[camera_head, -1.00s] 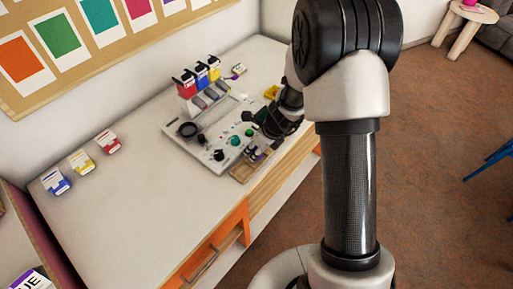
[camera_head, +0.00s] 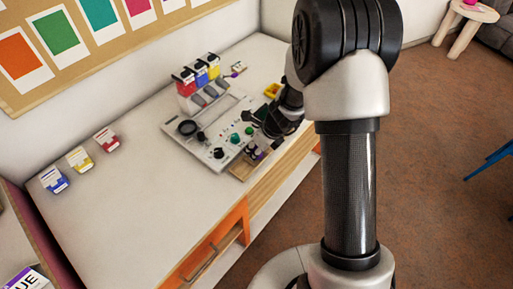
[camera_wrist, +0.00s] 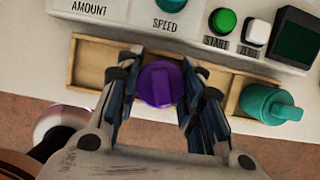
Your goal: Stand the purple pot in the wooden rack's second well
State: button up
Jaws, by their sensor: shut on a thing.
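The purple pot (camera_wrist: 158,84) is seen from above in the wrist view, between the fingers of my gripper (camera_wrist: 157,90), which is shut on it. The wooden rack (camera_wrist: 86,62) lies below, along the front of the white machine. The pot is over the rack's middle part; I cannot tell whether it is inside a well or above it. An empty well shows to its left, and a teal pot (camera_wrist: 268,103) stands at the rack's right end. In the head view my gripper (camera_head: 268,128) is by the rack (camera_head: 240,171), and the pot is hard to make out.
The white machine (camera_head: 205,148) with knobs and buttons stands directly behind the rack. Red, blue and yellow containers (camera_head: 200,76) stand at its far side. Several labelled packs (camera_head: 80,158) lie at the left. The desk's front middle is clear.

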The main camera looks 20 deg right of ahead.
jog(key=shift+s+f, duration=0.15)
jog(key=shift+f, duration=0.1)
jog(key=o, duration=1.2)
jog(key=shift+f, duration=0.1)
jog(key=shift+o, duration=0.3)
jog(key=shift+o, duration=0.4)
jog(key=o, duration=0.4)
jog(key=shift+r, duration=0.3)
jog(key=shift+r+p, duration=3.4)
jog(key=shift+p, duration=0.1)
jog(key=shift+w, duration=0.2)
